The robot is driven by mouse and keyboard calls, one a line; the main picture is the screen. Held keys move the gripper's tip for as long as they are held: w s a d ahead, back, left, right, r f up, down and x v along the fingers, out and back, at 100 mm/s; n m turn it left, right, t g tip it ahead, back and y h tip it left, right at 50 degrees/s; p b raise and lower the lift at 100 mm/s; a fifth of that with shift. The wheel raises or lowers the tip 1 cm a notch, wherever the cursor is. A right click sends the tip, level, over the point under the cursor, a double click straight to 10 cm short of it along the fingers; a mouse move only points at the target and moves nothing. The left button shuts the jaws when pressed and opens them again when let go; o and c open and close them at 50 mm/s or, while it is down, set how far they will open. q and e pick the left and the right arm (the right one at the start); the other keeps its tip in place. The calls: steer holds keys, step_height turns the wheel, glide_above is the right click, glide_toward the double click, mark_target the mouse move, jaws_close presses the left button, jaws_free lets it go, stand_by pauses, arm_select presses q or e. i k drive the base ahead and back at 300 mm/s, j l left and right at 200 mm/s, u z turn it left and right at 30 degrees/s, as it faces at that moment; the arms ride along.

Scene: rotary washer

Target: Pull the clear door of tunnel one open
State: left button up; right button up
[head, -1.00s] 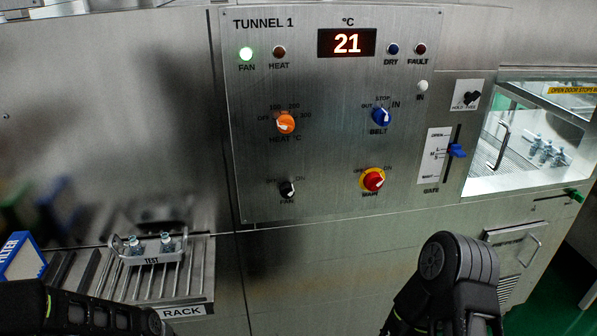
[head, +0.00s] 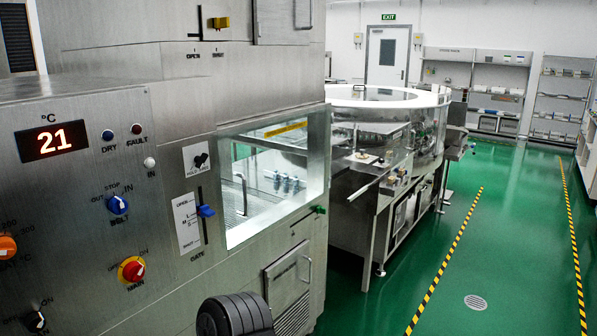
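The clear door (head: 265,195) of tunnel one is at the centre left of the head view, to the right of the control panel. It looks closed, with an upright bar handle (head: 242,194) near its left edge. A dark rounded part of my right arm (head: 235,315) shows at the bottom edge, below the door. Neither of my grippers is in view.
The control panel (head: 75,190) with knobs and a display reading 21 is at left. A round steel machine (head: 385,130) stands beyond. Green floor (head: 515,240) is open at right.

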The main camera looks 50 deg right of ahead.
mark_target(277, 132)
steer(key=z, duration=1.8)
steer(key=i+j, duration=0.35)
steer(key=i, duration=0.15)
steer(key=i+j+z, duration=0.1)
steer(key=i+j, duration=0.3)
steer(key=i, duration=0.1)
